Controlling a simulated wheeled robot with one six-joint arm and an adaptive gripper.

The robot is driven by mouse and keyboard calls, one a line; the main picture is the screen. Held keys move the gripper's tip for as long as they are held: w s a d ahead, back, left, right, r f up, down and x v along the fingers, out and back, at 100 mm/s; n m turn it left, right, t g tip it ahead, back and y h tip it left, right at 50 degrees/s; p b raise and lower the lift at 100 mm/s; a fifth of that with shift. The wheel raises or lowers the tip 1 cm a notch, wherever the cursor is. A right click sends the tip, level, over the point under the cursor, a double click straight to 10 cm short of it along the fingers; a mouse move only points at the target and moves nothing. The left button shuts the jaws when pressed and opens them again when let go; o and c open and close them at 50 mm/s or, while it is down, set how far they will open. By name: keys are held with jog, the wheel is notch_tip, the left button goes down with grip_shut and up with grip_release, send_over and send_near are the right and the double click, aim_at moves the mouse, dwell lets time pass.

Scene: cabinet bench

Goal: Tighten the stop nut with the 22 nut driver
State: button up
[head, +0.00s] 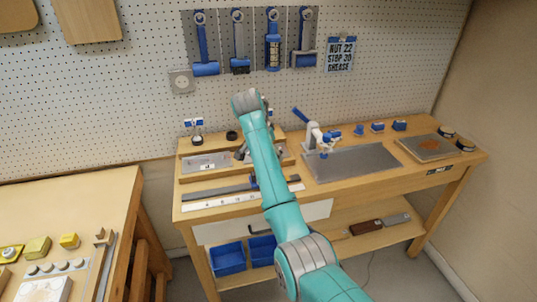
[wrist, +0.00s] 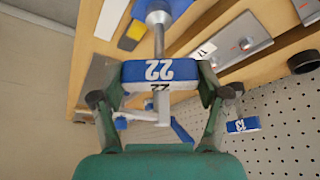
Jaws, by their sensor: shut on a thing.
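My gripper (wrist: 162,76) is shut on the 22 nut driver (wrist: 147,72), gripping its blue and white block marked 22 from both sides. A metal shaft runs up in the wrist view from the block to a grey collar and a blue part (wrist: 165,10) at the top edge. I cannot tell whether that blue part belongs to the driver. In the head view my arm covers most of the gripper and the driver. I cannot make out the stop nut in either view.
Another tagged driver (head: 194,123) stands at the bench's back left; a similar tag shows in the wrist view (wrist: 243,125). A white device with a blue lever (head: 314,137) stands right of my arm, behind a grey plate (head: 352,163). A sign (head: 340,56) reads NUT 22, STOP 30, GREASE.

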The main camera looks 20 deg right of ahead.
jog(key=shift+m+g, duration=0.4)
jog(key=shift+m, duration=0.6)
jog(key=shift+n, duration=0.5)
jog(key=shift+r, duration=0.1)
jog(key=shift+r, duration=0.1)
jog(key=shift+r, duration=2.05)
